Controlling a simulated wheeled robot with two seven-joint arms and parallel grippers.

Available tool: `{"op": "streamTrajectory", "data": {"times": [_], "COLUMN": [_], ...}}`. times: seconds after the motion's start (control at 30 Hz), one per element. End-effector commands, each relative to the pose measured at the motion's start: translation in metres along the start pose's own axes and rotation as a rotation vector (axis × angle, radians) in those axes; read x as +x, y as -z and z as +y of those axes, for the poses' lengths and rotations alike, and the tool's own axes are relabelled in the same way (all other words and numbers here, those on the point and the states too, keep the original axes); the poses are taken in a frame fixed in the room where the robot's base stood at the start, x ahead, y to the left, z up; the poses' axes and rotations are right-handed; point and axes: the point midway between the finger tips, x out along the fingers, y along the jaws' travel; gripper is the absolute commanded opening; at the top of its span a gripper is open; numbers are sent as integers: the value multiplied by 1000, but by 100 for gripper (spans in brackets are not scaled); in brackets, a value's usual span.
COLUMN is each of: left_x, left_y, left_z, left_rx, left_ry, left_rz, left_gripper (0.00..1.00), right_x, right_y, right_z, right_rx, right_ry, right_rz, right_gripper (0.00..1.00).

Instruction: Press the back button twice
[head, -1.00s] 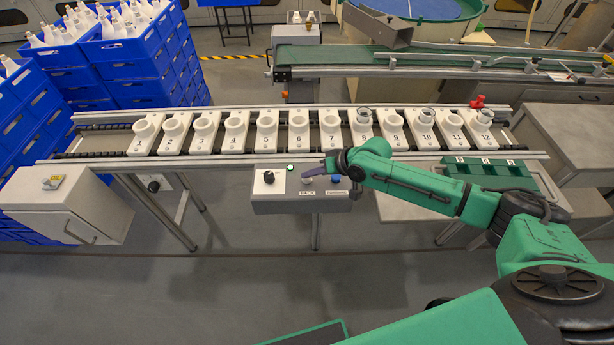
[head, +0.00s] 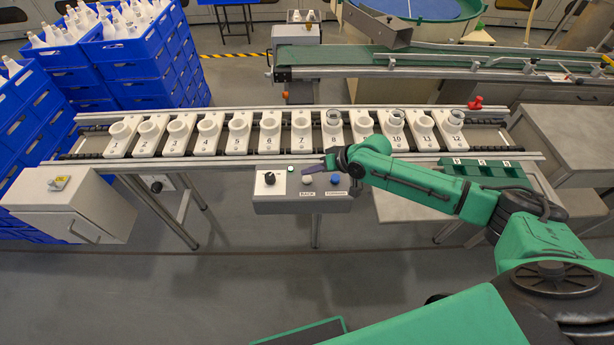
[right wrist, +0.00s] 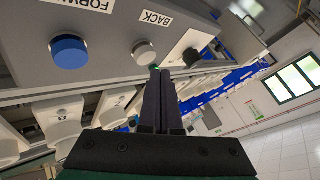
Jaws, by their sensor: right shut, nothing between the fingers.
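The control box (head: 285,207) hangs on the front of the conveyor. It carries a pale round BACK button (head: 307,180), a blue FORWARD button (head: 335,179) and a black knob (head: 269,178). My right gripper (head: 304,171) is shut and empty, its fingertips just beside the BACK button. In the right wrist view the fingertips (right wrist: 154,69) are close to the edge of the BACK button (right wrist: 144,51); I cannot tell whether they touch it. The blue button (right wrist: 69,51) is clear of the fingers. My left gripper is not in view.
Numbered white carriers (head: 179,134) stand in a row on the conveyor; 8, 10 and 12 hold clear glass pieces. A red piece (head: 475,103) sits on the far rail. A grey cabinet (head: 70,205) stands at left, blue crates (head: 140,75) behind. The floor in front is clear.

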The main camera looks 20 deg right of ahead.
Motion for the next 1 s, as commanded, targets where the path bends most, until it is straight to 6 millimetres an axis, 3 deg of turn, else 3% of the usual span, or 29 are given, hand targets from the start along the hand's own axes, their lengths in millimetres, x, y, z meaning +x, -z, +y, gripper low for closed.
{"op": "streamTrajectory", "data": {"times": [0.1, 0.43, 1.0], "left_x": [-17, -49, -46], "left_y": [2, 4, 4], "left_z": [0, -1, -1], "left_rx": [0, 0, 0], "left_ry": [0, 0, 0], "left_rz": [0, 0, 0], "left_gripper": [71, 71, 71], "right_x": [-12, -34, -33], "right_y": [9, 25, 24], "right_z": [-9, -25, -24], "right_rx": [0, -1, 0], "right_ry": [0, 1, 0], "right_rz": [1, 1, 1], "right_gripper": [0, 0, 0]}}
